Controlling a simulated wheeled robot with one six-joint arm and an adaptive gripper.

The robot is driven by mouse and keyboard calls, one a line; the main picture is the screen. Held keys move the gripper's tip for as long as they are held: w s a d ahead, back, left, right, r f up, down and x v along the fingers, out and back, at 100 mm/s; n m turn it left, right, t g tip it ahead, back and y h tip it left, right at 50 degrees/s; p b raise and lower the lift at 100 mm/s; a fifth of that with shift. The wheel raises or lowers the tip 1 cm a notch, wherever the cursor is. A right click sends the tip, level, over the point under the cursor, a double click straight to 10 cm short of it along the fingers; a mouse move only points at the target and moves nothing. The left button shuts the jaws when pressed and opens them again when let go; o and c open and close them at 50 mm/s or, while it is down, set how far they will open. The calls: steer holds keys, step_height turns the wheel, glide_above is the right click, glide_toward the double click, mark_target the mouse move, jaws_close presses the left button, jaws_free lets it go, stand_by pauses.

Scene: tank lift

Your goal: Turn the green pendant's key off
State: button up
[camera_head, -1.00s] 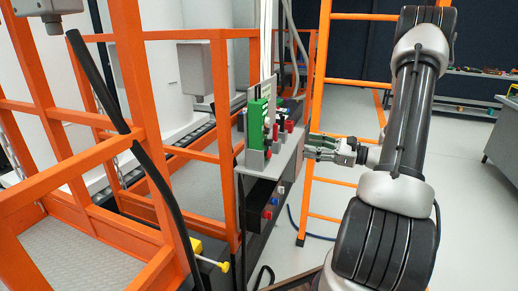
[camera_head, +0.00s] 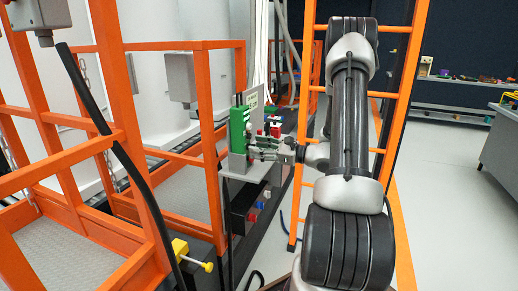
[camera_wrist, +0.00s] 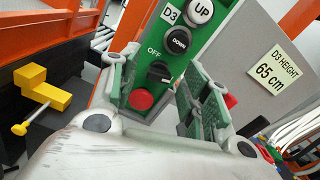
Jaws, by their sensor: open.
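The green pendant (camera_head: 238,128) stands upright on a grey shelf in the head view. In the wrist view its green face (camera_wrist: 205,42) carries a D3 label, UP and DOWN buttons, an OFF mark, a black key switch (camera_wrist: 159,73) and a red button (camera_wrist: 141,99). The key switch sits just right of and below the OFF mark; its exact angle is hard to read. My gripper (camera_wrist: 162,98) is open, with one finger on each side of the pendant's lower face. The key shows between the fingers; I cannot tell whether they touch the pendant. The gripper also shows in the head view (camera_head: 262,147).
A "D3 HEIGHT 65 cm" label (camera_wrist: 277,69) is on the grey panel to the right. A yellow block with a knobbed rod (camera_wrist: 39,92) is at the left. Orange railings (camera_head: 208,150) and an orange ladder (camera_head: 306,110) flank the shelf (camera_head: 250,172).

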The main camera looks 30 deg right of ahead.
steer(key=c, duration=1)
steer(key=shift+a+n, duration=0.15)
steer(key=shift+n, duration=1.35)
steer(key=shift+c, duration=0.2)
steer(key=o, duration=1)
steer(key=shift+o, duration=0.2)
steer(key=v, duration=1.2)
